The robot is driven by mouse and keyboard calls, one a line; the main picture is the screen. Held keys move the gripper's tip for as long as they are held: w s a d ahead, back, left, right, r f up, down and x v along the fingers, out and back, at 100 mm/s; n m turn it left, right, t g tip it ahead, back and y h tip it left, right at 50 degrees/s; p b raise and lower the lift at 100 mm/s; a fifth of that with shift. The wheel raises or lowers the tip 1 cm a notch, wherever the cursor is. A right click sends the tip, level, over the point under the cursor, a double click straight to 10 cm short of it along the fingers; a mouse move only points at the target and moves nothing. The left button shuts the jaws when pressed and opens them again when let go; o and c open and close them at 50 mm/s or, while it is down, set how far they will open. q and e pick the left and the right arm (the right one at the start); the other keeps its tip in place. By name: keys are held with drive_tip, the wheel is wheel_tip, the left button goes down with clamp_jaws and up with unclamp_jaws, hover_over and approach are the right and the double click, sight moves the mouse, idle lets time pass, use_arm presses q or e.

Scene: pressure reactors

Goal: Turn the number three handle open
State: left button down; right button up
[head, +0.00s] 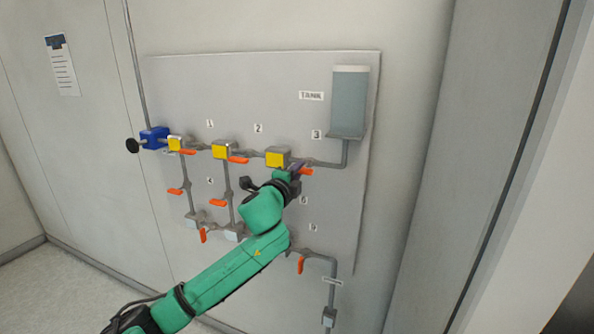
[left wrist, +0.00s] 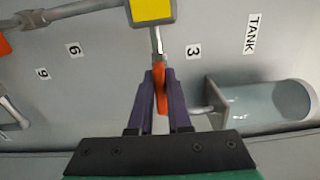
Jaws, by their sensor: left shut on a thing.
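The number three handle (head: 307,171) is an orange lever on the pipe between a yellow box (head: 277,157) and the tank (head: 349,105), below the label 3 (head: 316,134). My left gripper (head: 298,169) is at this handle and hides part of it. In the left wrist view, the purple fingers of my left gripper (left wrist: 161,80) are shut on the orange handle (left wrist: 162,84), one on each side. There the handle appears roughly in line with the pipe from the yellow box (left wrist: 151,10). The label 3 (left wrist: 193,51) is beside it. My right gripper is not in view.
Other orange handles, such as the one under label 2 (head: 238,159), sit along the grey pipes on the wall panel (head: 280,78). A blue valve body (head: 154,138) with a black knob (head: 132,146) is at the left. The tank (left wrist: 262,105) is close to my left gripper.

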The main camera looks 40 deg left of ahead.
use_arm(q)
drive_tip(key=shift+r+n, duration=0.25)
drive_tip(key=shift+n, duration=0.05)
drive_tip(key=c, duration=0.9)
unclamp_jaws()
drive_tip(key=shift+w, duration=0.1)
drive_tip(key=shift+o, duration=0.2)
drive_tip(key=shift+w+d+f, duration=0.1)
drive_tip(key=shift+w+f, duration=0.15)
drive_tip(key=shift+s+f, duration=0.1)
drive_tip(key=shift+s, duration=0.45)
drive_tip(key=p+v, duration=0.2)
drive_tip(key=v, duration=1.1)
drive_tip(key=shift+s+d+p, duration=0.2)
drive_tip(key=shift+d+p, duration=0.1)
drive_tip(key=shift+p, duration=0.1)
